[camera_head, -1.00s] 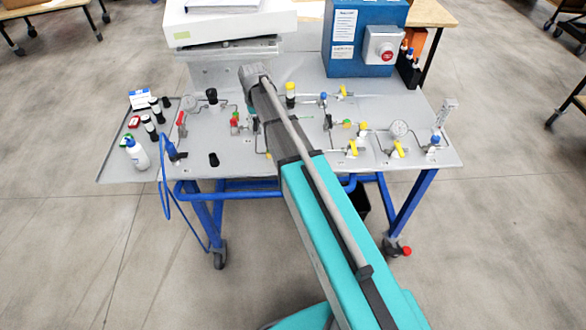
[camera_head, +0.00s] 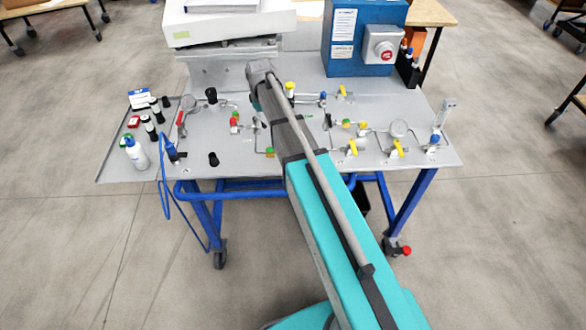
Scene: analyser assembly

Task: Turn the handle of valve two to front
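The panel (camera_head: 310,165) carries small valves joined by thin tubes. Yellow handles show at the back (camera_head: 342,91), at the front middle (camera_head: 351,148) and at the front right (camera_head: 397,149). A red handle (camera_head: 181,118) stands at the left and a red-and-green fitting (camera_head: 234,122) near the middle. The labels are too small to read, so I cannot tell which is valve two. My arm reaches over the middle of the panel and covers part of it. My gripper is hidden behind the arm, and its fingers do not show.
A blue box (camera_head: 342,45) with a red button stands at the back right, a white device (camera_head: 225,25) at the back left. A wash bottle (camera_head: 137,154) and small dark-capped bottles stand at the left edge. A round gauge (camera_head: 399,130) sits at the right.

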